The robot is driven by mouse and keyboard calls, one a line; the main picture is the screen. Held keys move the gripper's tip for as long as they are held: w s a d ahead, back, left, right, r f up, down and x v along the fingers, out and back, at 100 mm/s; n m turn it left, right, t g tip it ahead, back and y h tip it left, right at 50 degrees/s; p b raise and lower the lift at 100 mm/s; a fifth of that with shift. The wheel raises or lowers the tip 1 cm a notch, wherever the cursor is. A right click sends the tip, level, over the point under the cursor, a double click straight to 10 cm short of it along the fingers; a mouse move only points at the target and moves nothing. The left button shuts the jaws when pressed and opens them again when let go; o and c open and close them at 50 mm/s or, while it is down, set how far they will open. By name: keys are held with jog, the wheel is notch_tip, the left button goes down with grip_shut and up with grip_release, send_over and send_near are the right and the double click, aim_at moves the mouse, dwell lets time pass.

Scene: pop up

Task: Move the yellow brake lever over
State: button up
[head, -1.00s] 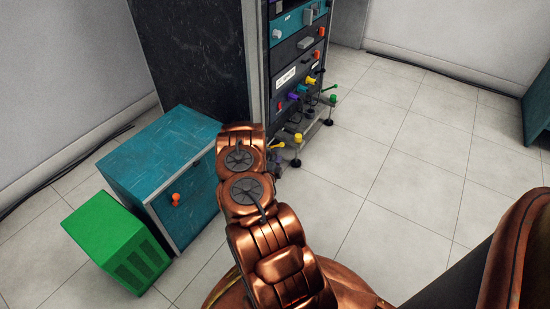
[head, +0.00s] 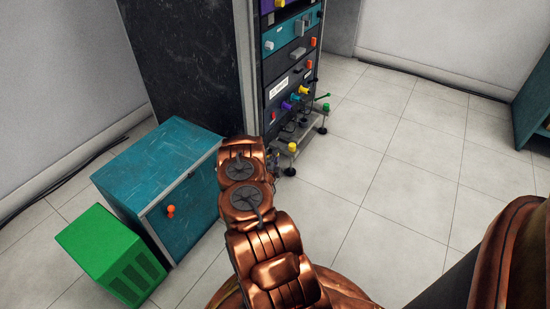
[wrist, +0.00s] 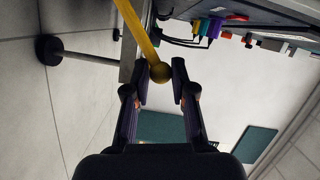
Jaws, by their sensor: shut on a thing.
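The yellow brake lever (wrist: 136,30) is a straight yellow bar with a round ball end (wrist: 160,72) in the wrist view. My gripper (wrist: 163,71) has its two dark fingertips on either side of the ball, and it is shut on the lever's ball end. The fingers stay a ball's width apart. In the head view I cannot make out the lever, and my copper arm hides most of the gripper at the foot of the rack.
The equipment rack (head: 289,60) carries coloured knobs and plugs above a low base with caster-like feet. A teal cabinet (head: 160,175) and a green box (head: 110,255) stand to the left. The tiled floor (head: 400,150) to the right is clear.

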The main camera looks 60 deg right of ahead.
jog(key=shift+s+f+b, duration=0.15)
jog(key=shift+s+f, duration=0.2)
jog(key=shift+f, duration=0.25)
jog(key=shift+s+f+b, duration=0.15)
jog(key=shift+s+f, duration=0.2)
jog(key=shift+f, duration=0.25)
jog(key=shift+c, duration=0.2)
jog(key=shift+s+f+b, duration=0.2)
jog(key=shift+f+b, duration=0.15)
jog(key=shift+f, duration=0.35)
jog(key=shift+s+f+b, duration=0.15)
jog(key=shift+f+b, duration=0.2)
jog(key=shift+f, duration=0.45)
